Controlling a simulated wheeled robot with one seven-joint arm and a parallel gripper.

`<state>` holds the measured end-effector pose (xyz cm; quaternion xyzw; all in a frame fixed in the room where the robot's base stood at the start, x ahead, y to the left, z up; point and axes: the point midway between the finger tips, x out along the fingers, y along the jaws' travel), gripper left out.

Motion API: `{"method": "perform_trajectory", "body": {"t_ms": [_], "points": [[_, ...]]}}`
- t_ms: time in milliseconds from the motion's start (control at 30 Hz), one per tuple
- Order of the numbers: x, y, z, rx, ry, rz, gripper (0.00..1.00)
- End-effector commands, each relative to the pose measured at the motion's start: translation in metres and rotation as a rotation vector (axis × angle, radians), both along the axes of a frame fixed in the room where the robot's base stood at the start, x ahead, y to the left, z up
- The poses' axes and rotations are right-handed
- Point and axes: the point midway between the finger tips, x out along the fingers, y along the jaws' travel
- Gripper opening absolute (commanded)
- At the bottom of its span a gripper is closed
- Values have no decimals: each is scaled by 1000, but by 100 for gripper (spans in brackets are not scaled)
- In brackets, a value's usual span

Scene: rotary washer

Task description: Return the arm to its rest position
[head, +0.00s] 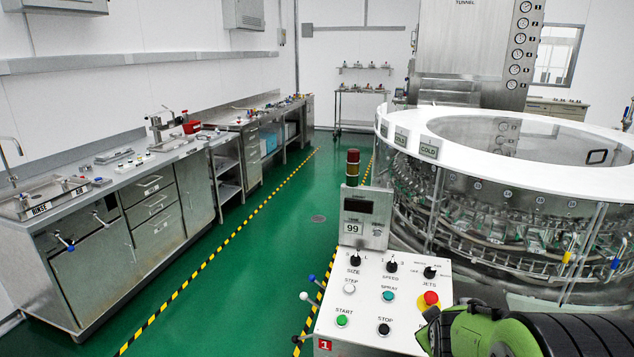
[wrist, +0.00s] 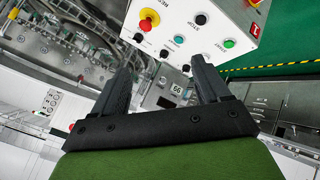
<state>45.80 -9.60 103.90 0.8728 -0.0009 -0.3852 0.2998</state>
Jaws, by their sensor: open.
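My gripper (wrist: 162,88) shows in the wrist view with its two dark fingers spread apart and nothing between them. Beyond the fingers, the white control panel (wrist: 193,32) shows with its red emergency knob, several buttons and switches. In the head view, part of my green and black arm is at the bottom right, in front of the right edge of the control panel (head: 368,318). The fingertips are hidden in the head view. The gripper appears apart from the panel, though the exact gap cannot be told.
The round washer (head: 500,200) with its white top ring stands close behind the panel on the right. A steel counter (head: 150,190) with sinks and drawers runs along the left wall. The green floor (head: 235,270) between them is clear, with yellow and black tape lines.

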Motion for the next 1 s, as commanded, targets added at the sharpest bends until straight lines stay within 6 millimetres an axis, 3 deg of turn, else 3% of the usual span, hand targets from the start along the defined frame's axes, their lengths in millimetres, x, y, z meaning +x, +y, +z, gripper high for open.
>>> {"method": "perform_trajectory", "body": {"t_ms": [33, 200, 400, 500, 600, 1000], "points": [[-21, 13, 25, 72, 0, -28, 75], [-115, 55, 73, 311, 76, -134, 75], [-231, 89, 89, 481, 186, -253, 75], [-264, 95, 87, 514, 223, -292, 75], [-277, 97, 84, 525, 241, -311, 75], [-277, 97, 85, 525, 242, -313, 75]]}}
